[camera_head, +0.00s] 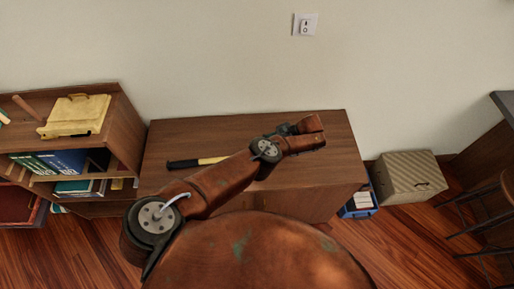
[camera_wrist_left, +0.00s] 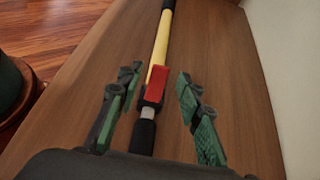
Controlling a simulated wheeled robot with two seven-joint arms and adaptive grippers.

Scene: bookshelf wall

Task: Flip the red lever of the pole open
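The pole lies on the wooden cabinet top (camera_head: 330,150). In the head view its black grip (camera_head: 183,164) and part of its yellow shaft (camera_head: 213,160) show; my left arm hides the rest. In the left wrist view the yellow shaft (camera_wrist_left: 161,40) runs away from me, and a dark section (camera_wrist_left: 142,135) with a grey band is nearer. The red lever (camera_wrist_left: 157,83) lies along the pole at the joint between them. My left gripper (camera_wrist_left: 157,76) is open, one finger on each side of the pole, with the lever between the fingertips. I see no clear contact. My right gripper is out of view.
A bookshelf (camera_head: 126,130) with books and a yellow case (camera_head: 78,116) stands left of the cabinet. A striped box (camera_head: 408,177) and a blue bin (camera_head: 358,204) are on the floor at right. The wall (camera_head: 220,70) borders the cabinet's back. Stools stand far right.

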